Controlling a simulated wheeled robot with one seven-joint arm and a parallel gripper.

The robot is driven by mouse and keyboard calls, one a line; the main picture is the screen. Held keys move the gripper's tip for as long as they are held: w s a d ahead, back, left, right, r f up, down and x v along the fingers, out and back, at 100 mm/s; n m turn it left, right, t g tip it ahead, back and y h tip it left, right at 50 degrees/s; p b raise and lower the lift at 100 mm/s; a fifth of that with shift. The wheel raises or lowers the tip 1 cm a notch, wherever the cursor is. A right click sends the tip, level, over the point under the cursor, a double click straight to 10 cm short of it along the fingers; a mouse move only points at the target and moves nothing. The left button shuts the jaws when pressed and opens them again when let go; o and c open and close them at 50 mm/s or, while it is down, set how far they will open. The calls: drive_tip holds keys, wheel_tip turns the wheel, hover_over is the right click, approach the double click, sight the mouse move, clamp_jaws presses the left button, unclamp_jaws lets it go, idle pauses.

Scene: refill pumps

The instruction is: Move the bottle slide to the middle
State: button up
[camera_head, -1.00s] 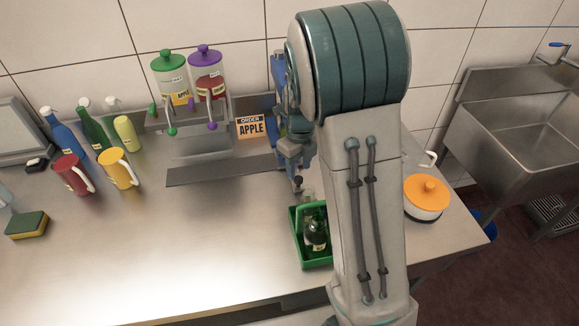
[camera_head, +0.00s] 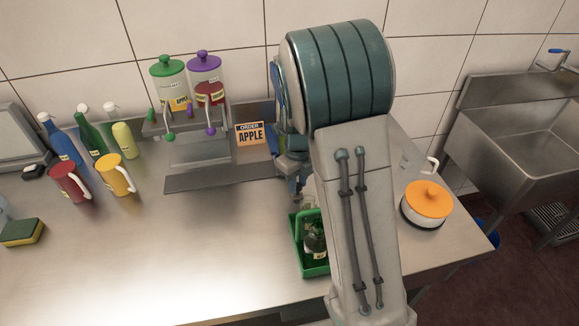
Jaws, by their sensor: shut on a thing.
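A dark grey flat strip (camera_head: 215,180) lies on the counter in front of two pump dispensers; it may be the bottle slide, but I cannot tell for sure. The green-lidded dispenser (camera_head: 170,90) has an apple label, and the purple-lidded dispenser (camera_head: 207,82) holds red liquid. My gripper (camera_head: 296,190) is at the strip's right end, just above and behind a green crate (camera_head: 296,240) of small bottles (camera_head: 314,240). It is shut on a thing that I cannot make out. My arm hides much of the gripper and the crate's right side.
An orange sign (camera_head: 249,133) reads "ORDER APPLE". Red (camera_head: 69,181) and yellow (camera_head: 116,175) jugs and several bottles stand at left. A sponge (camera_head: 22,232) lies at far left. An orange-lidded pot (camera_head: 427,205) stands right of my arm. The counter's front middle is clear.

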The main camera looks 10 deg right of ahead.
drive_tip(key=shift+a+p, duration=2.05)
drive_tip(key=shift+a, duration=3.15)
drive_tip(key=o, duration=0.9)
wheel_tip(320, 180, up, 14)
drive_tip(key=shift+f+b, duration=0.1)
drive_tip(key=shift+b, duration=0.4)
